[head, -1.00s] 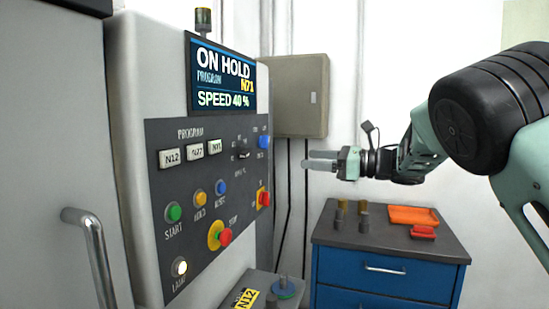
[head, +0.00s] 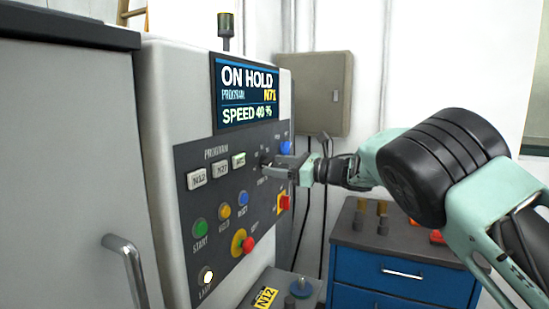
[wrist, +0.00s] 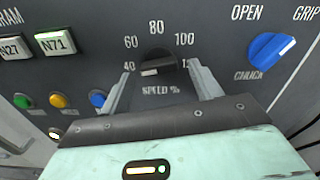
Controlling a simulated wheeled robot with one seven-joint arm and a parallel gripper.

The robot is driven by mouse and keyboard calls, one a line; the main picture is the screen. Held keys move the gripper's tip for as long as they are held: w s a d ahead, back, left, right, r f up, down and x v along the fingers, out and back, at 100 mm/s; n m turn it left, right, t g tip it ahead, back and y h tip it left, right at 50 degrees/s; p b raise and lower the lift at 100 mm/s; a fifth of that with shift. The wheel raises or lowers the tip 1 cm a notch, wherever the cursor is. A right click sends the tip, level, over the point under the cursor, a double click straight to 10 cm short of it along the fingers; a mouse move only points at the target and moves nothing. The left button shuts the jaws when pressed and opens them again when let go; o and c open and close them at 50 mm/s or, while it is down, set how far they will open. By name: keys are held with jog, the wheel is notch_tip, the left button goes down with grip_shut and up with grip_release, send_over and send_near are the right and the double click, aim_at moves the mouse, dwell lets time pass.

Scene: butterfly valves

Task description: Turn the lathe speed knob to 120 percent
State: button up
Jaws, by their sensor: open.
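The black speed knob (wrist: 157,64) shows in the wrist view under a scale reading 40, 60, 80, 100 and a partly covered last number. Its white mark is at lower left, on the side of 40. My gripper (wrist: 160,74) is open, with one finger left and one right of the knob; I cannot tell whether they touch it. In the head view my gripper (head: 272,170) is at the panel and partly covers the knob (head: 264,158). The display (head: 247,98) reads ON HOLD, program N71, speed 40 %.
The blue chuck knob (wrist: 271,50) is just right of the speed knob. Program buttons (wrist: 54,44) are at left. Below on the panel are the start button (head: 199,228) and the red stop button (head: 248,245). A blue cabinet (head: 400,290) stands at right.

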jog(key=shift+w+a, duration=0.25)
jog(key=shift+a, duration=0.45)
jog(key=c, duration=1)
jog(key=shift+f, duration=0.1)
